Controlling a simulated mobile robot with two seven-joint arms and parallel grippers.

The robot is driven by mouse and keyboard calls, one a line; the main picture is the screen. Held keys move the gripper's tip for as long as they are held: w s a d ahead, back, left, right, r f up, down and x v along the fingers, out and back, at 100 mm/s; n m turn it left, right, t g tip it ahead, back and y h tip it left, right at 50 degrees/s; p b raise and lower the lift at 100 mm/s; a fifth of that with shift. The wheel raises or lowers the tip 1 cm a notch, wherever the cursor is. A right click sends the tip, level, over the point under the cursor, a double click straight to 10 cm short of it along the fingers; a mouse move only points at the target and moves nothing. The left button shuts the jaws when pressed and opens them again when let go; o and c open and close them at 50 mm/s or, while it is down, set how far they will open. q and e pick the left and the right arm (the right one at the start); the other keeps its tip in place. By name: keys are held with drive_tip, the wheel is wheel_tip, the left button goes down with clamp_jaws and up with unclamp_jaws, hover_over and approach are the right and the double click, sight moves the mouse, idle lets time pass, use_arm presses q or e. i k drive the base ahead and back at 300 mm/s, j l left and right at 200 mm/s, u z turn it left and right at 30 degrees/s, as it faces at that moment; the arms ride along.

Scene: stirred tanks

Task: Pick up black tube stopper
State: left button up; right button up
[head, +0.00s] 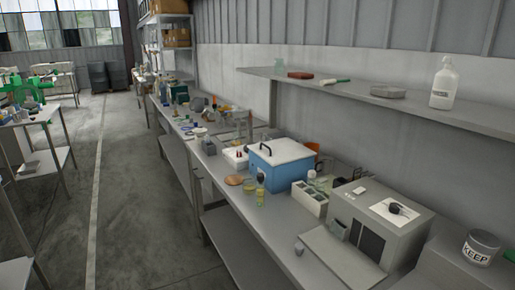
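I cannot single out the black tube stopper with certainty. A small dark rounded piece (260,177) sits on or just behind a yellowish glass vessel (260,196) in front of the blue box on the long bench. A black object (398,209) lies on a white sheet on top of the grey boxy device (378,225). Both are too small to identify. Neither of my grippers shows in the head view.
The long grey bench (290,256) runs along the wall, crowded with small items. A blue box with a white lid (282,170) stands mid-bench. A shelf (375,98) overhangs it, holding a white bottle (444,85). The floor (140,200) to the left is clear.

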sight(260, 176)
drive_tip(key=j+z, duration=0.1)
drive_tip(key=z, duration=0.25)
drive_tip(key=i+j+z, duration=0.1)
drive_tip(key=z, duration=0.25)
drive_tip(key=j+z, duration=0.1)
drive_tip(key=z, duration=0.2)
drive_tip(key=j+z, duration=0.3)
drive_tip(key=j, duration=0.15)
drive_tip(key=j+z, duration=0.3)
drive_tip(key=j, duration=0.15)
drive_tip(key=j+z, duration=0.1)
drive_tip(key=j, duration=0.5)
drive_tip(key=k+j+z, duration=0.15)
drive_tip(key=j, duration=0.45)
drive_tip(key=k+j+z, duration=0.1)
drive_tip(key=j, duration=0.5)
